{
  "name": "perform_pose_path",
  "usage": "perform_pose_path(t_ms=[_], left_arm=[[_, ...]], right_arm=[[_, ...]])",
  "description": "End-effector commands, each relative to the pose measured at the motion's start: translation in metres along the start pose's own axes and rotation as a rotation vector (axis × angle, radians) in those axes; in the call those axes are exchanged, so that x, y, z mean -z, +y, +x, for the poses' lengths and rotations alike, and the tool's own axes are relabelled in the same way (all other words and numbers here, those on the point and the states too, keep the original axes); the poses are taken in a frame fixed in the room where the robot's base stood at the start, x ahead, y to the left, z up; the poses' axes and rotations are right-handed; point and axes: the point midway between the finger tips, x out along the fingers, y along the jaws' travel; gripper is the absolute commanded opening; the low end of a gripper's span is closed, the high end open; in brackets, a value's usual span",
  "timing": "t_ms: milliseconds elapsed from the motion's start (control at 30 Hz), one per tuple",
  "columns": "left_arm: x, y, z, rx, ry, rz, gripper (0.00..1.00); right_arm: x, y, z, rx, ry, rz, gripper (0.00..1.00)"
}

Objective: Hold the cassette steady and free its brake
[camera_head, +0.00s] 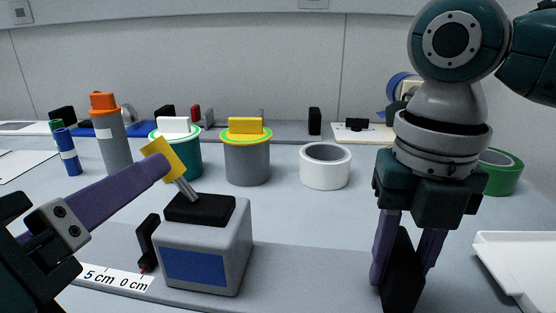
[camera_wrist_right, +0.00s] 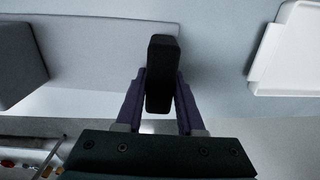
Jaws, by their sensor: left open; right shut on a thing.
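A grey box (camera_head: 205,245) with a blue front panel and black top stands on a grey plate (camera_head: 290,265); I take it as the cassette. A metal lever with a yellow handle (camera_head: 172,158) leans up and left from its top. My left gripper (camera_head: 155,172) is open, its purple finger reaching the yellow handle; I cannot tell whether they touch, and the fingers overlap in view. My right gripper (camera_head: 400,265) points down, right of the box, shut on a black upright grip (camera_head: 403,280). The grip shows between the fingers in the right wrist view (camera_wrist_right: 161,70).
A scale strip (camera_head: 110,277) and black pointer (camera_head: 147,240) lie left of the box. Behind stand a grey canister (camera_head: 247,165), a teal canister (camera_head: 188,163), an orange-capped bottle (camera_head: 112,145) and a white roll (camera_head: 325,168). A white tray (camera_head: 500,255) is at the right.

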Motion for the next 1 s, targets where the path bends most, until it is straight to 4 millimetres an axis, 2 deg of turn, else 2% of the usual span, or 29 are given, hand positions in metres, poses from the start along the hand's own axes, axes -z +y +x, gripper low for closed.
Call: perform_pose_path(t_ms=[67, 100, 367, 400, 633, 733, 867, 1000], left_arm=[[0.001, 0.000, 0.000, 0.000, 0.000, 0.000, 0.62], [0.001, 0.000, 0.000, 0.000, 0.000, 0.000, 0.62], [0.000, 0.000, 0.000, 0.000, 0.000, 0.000, 0.62], [0.000, 0.000, 0.000, 0.000, 0.000, 0.000, 0.62], [0.000, 0.000, 0.000, 0.000, 0.000, 0.000, 0.62], [0.000, 0.000, 0.000, 0.000, 0.000, 0.000, 0.62], [0.000, 0.000, 0.000, 0.000, 0.000, 0.000, 0.62], [0.000, 0.000, 0.000, 0.000, 0.000, 0.000, 0.62]], right_arm=[[0.001, -0.002, 0.003, 0.006, 0.005, 0.002, 0.00], [0.001, -0.002, 0.003, 0.006, 0.005, 0.002, 0.41], [0.001, -0.001, 0.001, 0.002, 0.002, 0.001, 0.70], [0.000, -0.001, 0.001, 0.002, 0.002, 0.001, 0.72], [0.000, 0.000, 0.000, 0.000, 0.000, 0.000, 0.72], [-0.001, 0.000, -0.007, -0.001, -0.001, 0.000, 0.72], [-0.001, 0.000, -0.028, -0.001, -0.004, -0.001, 0.72], [-0.001, 0.000, -0.061, -0.001, -0.004, -0.001, 0.72]])
